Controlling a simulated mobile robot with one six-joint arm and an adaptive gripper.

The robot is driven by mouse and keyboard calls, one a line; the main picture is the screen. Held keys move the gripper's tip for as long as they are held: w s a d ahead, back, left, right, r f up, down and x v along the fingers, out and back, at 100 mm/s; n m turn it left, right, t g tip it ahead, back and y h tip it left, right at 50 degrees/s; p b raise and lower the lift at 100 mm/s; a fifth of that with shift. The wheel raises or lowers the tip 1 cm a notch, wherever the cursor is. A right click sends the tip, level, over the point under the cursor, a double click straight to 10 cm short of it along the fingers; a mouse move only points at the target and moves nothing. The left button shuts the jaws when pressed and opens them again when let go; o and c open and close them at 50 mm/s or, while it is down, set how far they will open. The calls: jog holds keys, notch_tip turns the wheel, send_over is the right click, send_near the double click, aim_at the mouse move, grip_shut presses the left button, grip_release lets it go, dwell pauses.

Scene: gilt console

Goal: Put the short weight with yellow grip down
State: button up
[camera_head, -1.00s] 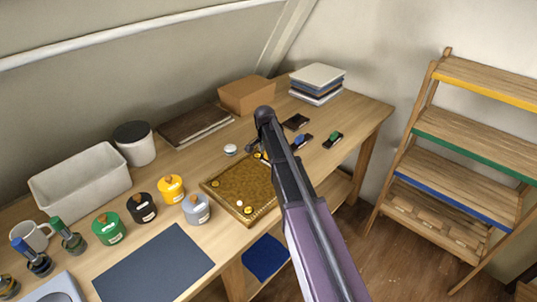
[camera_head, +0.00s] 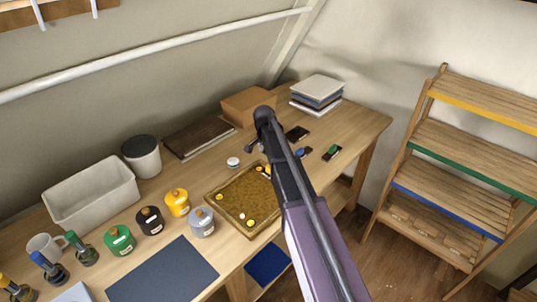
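My gripper (camera_head: 254,147) is in the middle of the camera_head view, above the back right part of the brown tray (camera_head: 213,206). My own dark arm covers most of it, so its fingers and anything between them cannot be made out. A small yellow patch (camera_head: 267,171) shows at the arm's left edge, below the gripper. It may be the yellow grip of the short weight, but I cannot tell whether it is held or resting. Short pieces with a blue grip (camera_head: 302,153) and a green grip (camera_head: 332,152) lie on dark holders to the right.
An empty-looking dark holder (camera_head: 297,133) lies behind the blue one. A white disc (camera_head: 233,162) sits behind the tray. A dark mat (camera_head: 163,272) lies in front.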

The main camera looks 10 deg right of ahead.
jog(key=shift+s+a+r+p, duration=0.1)
jog(key=shift+a+r+p, duration=0.05)
jog(key=shift+r+p, duration=1)
jog(key=shift+r, duration=0.15)
jog(key=shift+s, duration=0.1)
jog(key=s+d+n+y, duration=0.1)
jog(key=s+n, duration=0.9)
jog(key=s, duration=1.8)
jog(key=shift+n+g, duration=0.4)
dwell(3.4)
